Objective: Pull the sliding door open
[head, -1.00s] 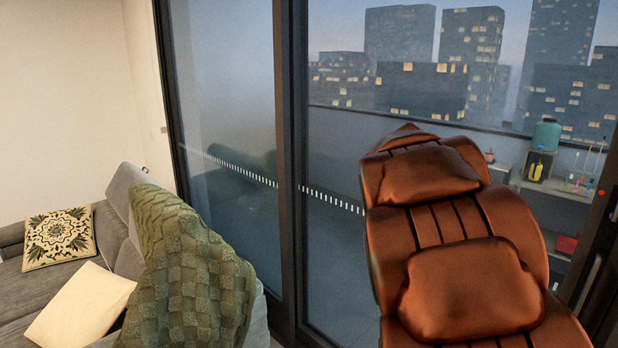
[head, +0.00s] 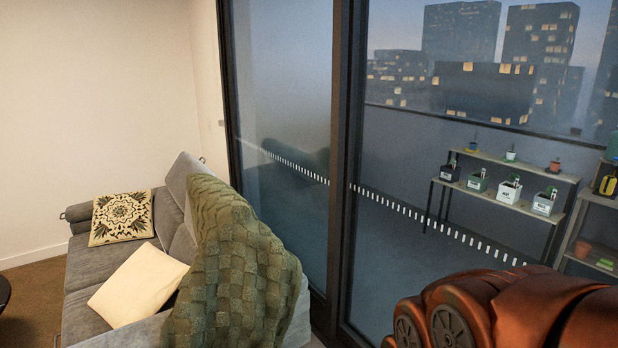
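The sliding door is a tall glass door with dark frames. Its left panel (head: 285,110) and the larger right panel (head: 400,150) meet at a dark upright (head: 346,130) near the middle of the head view. A row of white dashes crosses both panes. The right panel runs on past the brown form at the lower right, and its far edge is out of view. No door handle shows. My gripper is not in view.
A grey sofa (head: 95,268) with a patterned cushion (head: 121,217), a cream cushion (head: 138,284) and a green knitted throw (head: 235,265) stands left of the door. Behind the glass are shelves (head: 500,208) with several pots. Brown carpet (head: 35,290) shows at lower left.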

